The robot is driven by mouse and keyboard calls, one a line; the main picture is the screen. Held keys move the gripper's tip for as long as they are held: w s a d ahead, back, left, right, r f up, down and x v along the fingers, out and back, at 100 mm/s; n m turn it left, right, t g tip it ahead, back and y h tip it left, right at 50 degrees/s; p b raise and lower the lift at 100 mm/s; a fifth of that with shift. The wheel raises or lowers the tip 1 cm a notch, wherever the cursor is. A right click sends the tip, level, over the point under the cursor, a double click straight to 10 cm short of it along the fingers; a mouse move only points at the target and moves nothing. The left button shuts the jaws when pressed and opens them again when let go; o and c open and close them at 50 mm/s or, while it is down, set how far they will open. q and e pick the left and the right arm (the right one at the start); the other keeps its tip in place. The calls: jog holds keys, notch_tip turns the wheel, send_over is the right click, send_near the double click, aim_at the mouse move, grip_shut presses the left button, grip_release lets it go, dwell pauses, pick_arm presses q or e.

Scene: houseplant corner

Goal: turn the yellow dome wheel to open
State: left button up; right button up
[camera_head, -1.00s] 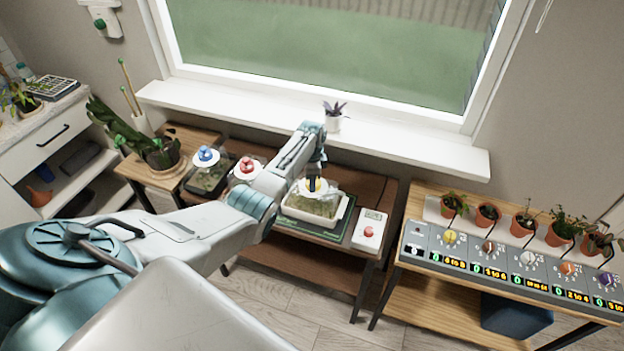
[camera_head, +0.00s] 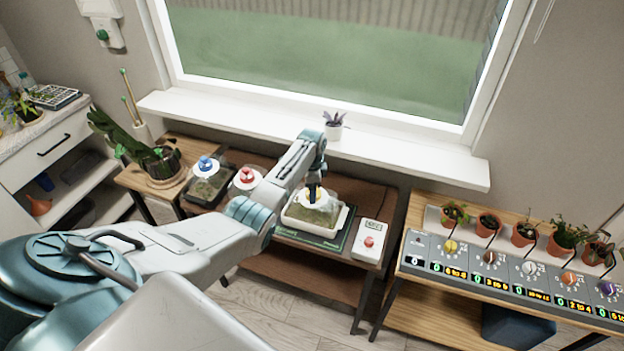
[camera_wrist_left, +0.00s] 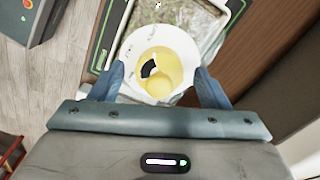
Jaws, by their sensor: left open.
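The yellow dome wheel (camera_wrist_left: 163,75) sits on a round white disc (camera_wrist_left: 148,36) on top of a clear-lidded propagator box (camera_head: 312,212). A black mark shows beside the yellow knob in the left wrist view. My left gripper (camera_wrist_left: 158,80) is open, with one blue-grey finger on each side of the wheel. Whether the fingers touch it cannot be told. In the head view my left gripper (camera_head: 313,190) comes down over the box from above and partly covers the wheel. My right gripper is in neither view.
A box with a red dome wheel (camera_head: 246,175) and one with a blue dome wheel (camera_head: 205,163) stand to the left. A white unit with a red button (camera_head: 369,241) is at right. A control panel with knobs (camera_head: 520,275) fills the right table.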

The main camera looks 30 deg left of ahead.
pick_arm(q)
notch_tip(320, 180, up, 10)
jog(key=shift+r+b, duration=0.1)
jog(key=shift+b, duration=1.1)
